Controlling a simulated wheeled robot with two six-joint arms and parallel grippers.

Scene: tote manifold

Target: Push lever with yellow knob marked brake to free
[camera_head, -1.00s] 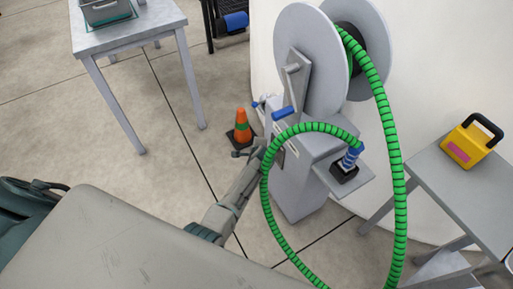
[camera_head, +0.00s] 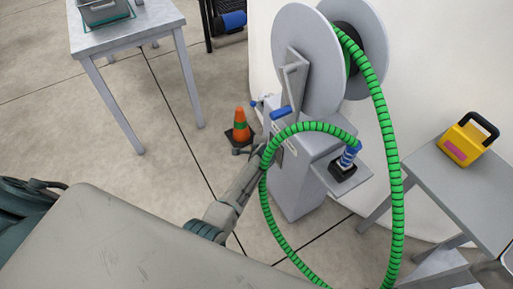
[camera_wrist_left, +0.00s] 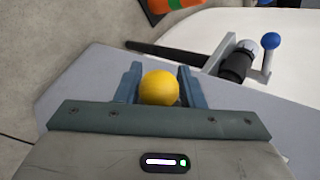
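The yellow knob (camera_wrist_left: 159,88) shows in the left wrist view, between the two fingers of my left gripper (camera_wrist_left: 160,84). The fingers stand apart, one on each side, and the knob about fills the gap. I cannot tell whether they press on it. The lever shaft below the knob and any brake or free marking are hidden. In the head view my left gripper (camera_head: 262,147) is at the left side of the grey reel stand (camera_head: 299,185), partly behind the green hose. The knob cannot be made out there. My right gripper is not in view.
A green ribbed hose (camera_head: 396,180) loops from the grey reel (camera_head: 307,60) close around my left wrist. A blue-handled crank (camera_head: 282,112) is above my gripper. A blue ball-topped lever (camera_wrist_left: 271,41) stands beyond it. An orange cone (camera_head: 240,117) stands on the floor behind.

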